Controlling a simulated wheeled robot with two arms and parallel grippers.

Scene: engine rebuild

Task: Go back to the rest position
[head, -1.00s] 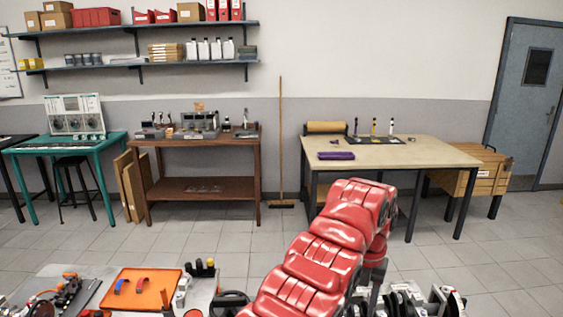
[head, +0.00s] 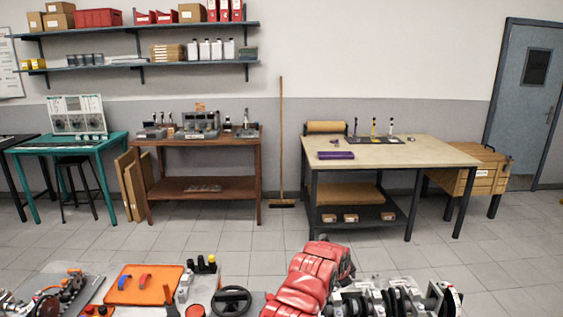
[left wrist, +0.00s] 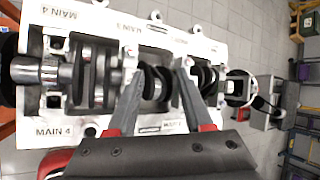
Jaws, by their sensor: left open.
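My left gripper (left wrist: 160,78) shows in the left wrist view with its two grey fingers spread apart and nothing held between them. The fingers are in front of a white engine block (left wrist: 215,45) marked "MAIN 4", with a metal crankshaft (left wrist: 38,70) lying along it. I cannot tell whether the fingertips touch the block. In the head view a red, segmented arm of mine rises from the bottom edge, right of centre, beside grey engine parts (head: 390,302). No gripper can be made out there. My right gripper is not in view.
On the near bench are an orange tray (head: 112,296) with red and blue handled items, a black wheel-shaped part (head: 232,301) and several small tools. Across the open tiled floor (head: 235,240) stand a brown bench (head: 165,143) and a beige-topped table (head: 440,152).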

